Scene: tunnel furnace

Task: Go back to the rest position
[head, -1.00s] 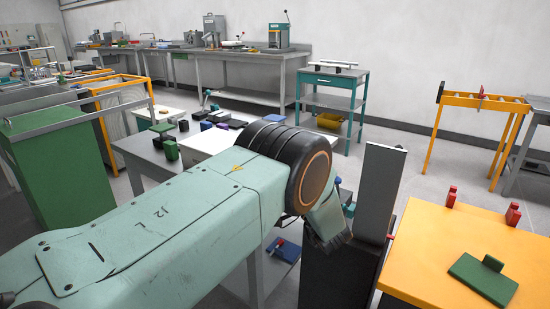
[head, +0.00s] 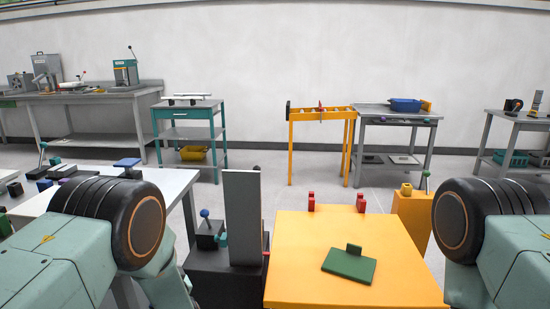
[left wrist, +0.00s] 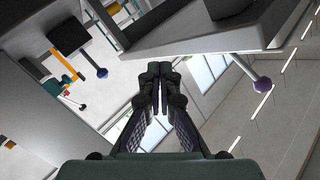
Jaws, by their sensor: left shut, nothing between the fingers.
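My left gripper (left wrist: 160,88) shows in the left wrist view with its two dark fingers closed together and nothing between them. It points at a tilted view of the room, with grey surfaces and a blue-purple ball knob (left wrist: 263,84) to its right. In the head view my left arm comes in at the lower left and my right arm at the lower right. Both bend at a black round joint, and their grippers are hidden below the picture.
A yellow-orange table (head: 325,233) with a green handled plate (head: 349,265) stands in front, centre-right. A grey upright panel (head: 243,215) stands left of it. A white-topped table (head: 172,186) lies near my left arm. Grey floor (head: 270,175) is open before the back benches.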

